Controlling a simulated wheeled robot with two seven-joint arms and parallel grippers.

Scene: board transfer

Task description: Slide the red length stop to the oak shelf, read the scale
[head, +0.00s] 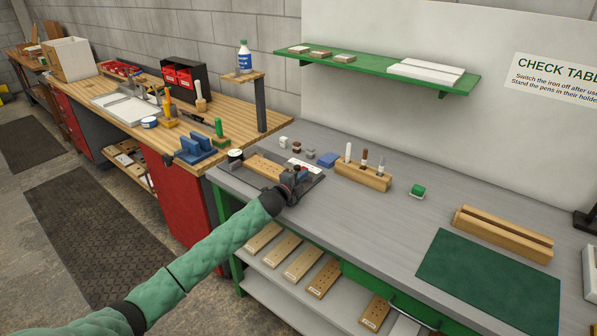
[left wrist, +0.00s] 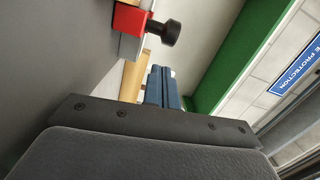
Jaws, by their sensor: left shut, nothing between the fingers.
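My left gripper (head: 291,193) is shut and empty at the near right end of a dark fixture (head: 230,170) on the grey bench. A pale wood board with small holes, seemingly the oak shelf (head: 262,167), lies in this fixture, to the left of the gripper. In the left wrist view a red block (left wrist: 128,19) with a black knob, seemingly the length stop, shows at the top. It is apart from the gripper's dark plate (left wrist: 150,118). A white scale plate (head: 304,166) lies behind the gripper; its marks are too small to read. My right gripper is out of view.
A wooden holder (head: 363,176) with several upright tools stands right of the fixture. A green mat (head: 488,276) and grooved wooden block (head: 503,234) are farther right. Small blocks and a blue pad (head: 327,159) lie behind. Several boards (head: 303,262) lie on the lower shelf.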

